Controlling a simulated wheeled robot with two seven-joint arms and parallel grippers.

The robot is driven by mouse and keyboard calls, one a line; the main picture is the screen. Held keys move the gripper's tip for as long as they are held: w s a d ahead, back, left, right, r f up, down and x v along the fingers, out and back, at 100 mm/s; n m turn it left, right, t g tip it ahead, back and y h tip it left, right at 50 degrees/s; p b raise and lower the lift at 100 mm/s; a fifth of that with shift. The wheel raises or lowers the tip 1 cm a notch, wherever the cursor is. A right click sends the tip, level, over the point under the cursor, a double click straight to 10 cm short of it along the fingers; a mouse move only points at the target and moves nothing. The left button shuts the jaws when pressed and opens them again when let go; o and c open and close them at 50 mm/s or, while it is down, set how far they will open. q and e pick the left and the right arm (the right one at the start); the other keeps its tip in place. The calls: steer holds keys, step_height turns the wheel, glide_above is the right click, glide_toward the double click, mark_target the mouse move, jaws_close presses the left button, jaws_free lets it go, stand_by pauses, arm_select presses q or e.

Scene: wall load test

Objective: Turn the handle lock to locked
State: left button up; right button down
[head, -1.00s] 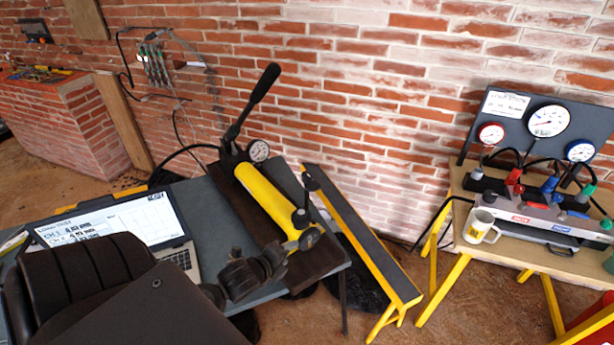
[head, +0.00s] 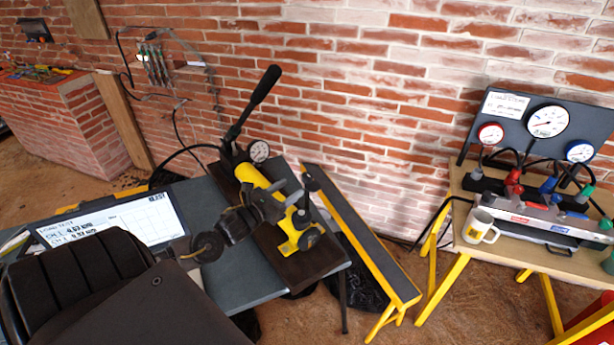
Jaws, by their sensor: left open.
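A yellow hand pump (head: 251,174) lies on a dark board on the grey bench. Its long black handle (head: 256,97) slants up to the right. A dark fitting (head: 309,238) is at the pump's near end. I cannot tell which part is the handle lock; my gripper covers part of the pump. My left gripper (head: 285,196) is open over the near half of the yellow body, close to the near-end fittings. I cannot tell whether it touches them. My right gripper is not in view.
A round gauge (head: 259,151) stands by the pump's far end. A yellow-edged plank (head: 362,240) leans right of the bench. At right, a wooden stand holds a white mug (head: 479,227), a valve block and gauges.

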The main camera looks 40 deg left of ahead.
mark_target(303, 179)
arm_select(q)
steer(key=w+p, duration=0.1)
steer(key=w, duration=0.2)
steer(key=w+p, duration=0.1)
steer(key=w, duration=0.3)
steer(key=shift+w+d+r, duration=0.1)
steer(key=shift+w+d, duration=0.05)
steer(key=shift+d, duration=0.05)
steer(key=shift+w+d, duration=0.1)
steer(key=shift+w, duration=0.5)
